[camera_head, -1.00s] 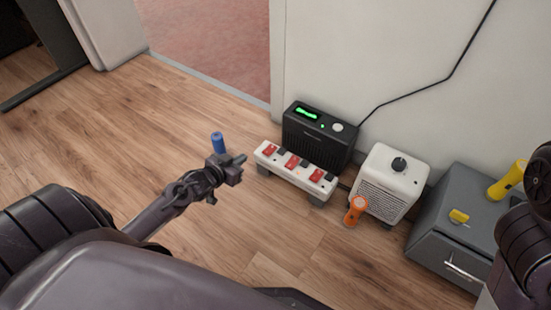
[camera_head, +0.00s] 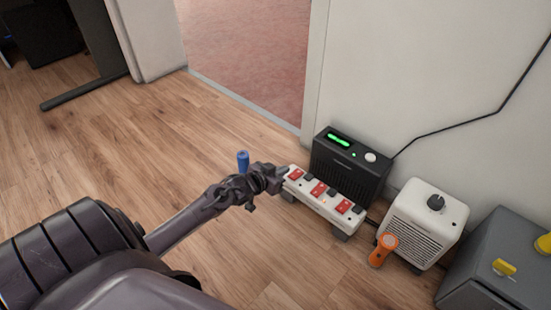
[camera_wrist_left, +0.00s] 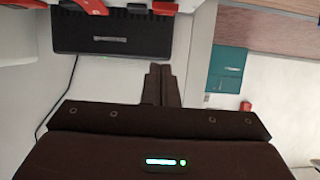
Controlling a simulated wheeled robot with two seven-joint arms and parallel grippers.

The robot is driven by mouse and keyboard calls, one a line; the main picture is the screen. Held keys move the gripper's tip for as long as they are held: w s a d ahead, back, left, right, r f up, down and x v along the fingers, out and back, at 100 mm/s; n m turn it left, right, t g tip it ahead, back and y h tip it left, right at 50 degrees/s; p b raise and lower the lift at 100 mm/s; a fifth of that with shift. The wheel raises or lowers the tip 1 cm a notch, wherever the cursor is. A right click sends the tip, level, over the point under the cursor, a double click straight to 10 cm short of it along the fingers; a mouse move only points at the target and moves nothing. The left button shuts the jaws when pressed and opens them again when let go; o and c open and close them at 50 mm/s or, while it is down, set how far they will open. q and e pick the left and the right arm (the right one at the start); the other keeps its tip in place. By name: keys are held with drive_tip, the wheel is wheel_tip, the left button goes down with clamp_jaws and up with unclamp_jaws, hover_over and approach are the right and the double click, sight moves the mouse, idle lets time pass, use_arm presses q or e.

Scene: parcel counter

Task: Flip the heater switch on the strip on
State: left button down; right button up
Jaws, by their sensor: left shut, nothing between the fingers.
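A white power strip (camera_head: 325,208) with three red switches stands on the floor in front of a black box. The red switches sit in a row along its top: left (camera_head: 296,175), middle (camera_head: 318,188) and right (camera_head: 343,206). I cannot read any labels. My left gripper (camera_head: 282,172) is shut and empty, its tip at the strip's left end, close to the left switch; contact cannot be told. In the left wrist view, the shut fingers (camera_wrist_left: 162,85) point toward the black box, and a red switch (camera_wrist_left: 90,5) is cut off at the top. My right gripper is not in view.
The black box (camera_head: 348,173) with a green display stands behind the strip. A white box with a dark knob (camera_head: 424,222), an orange flashlight (camera_head: 382,250) and a grey cabinet (camera_head: 500,265) are to the right. A blue cylinder (camera_head: 243,162) shows by my left wrist.

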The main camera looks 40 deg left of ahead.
sight(296, 174)
use_arm(q)
drive_tip(key=b+x, duration=0.1)
drive_tip(key=x, duration=0.1)
drive_tip(key=b+x, duration=0.1)
drive_tip(key=x, duration=0.1)
drive_tip(key=shift+f, duration=0.3)
wheel_tip(296, 174, down, 2)
drive_tip(key=shift+w+f+b, duration=0.1)
drive_tip(key=shift+b, duration=1.1)
drive_tip(key=shift+f+b, duration=0.6)
drive_tip(key=shift+f, duration=0.1)
drive_tip(key=shift+s, duration=0.2)
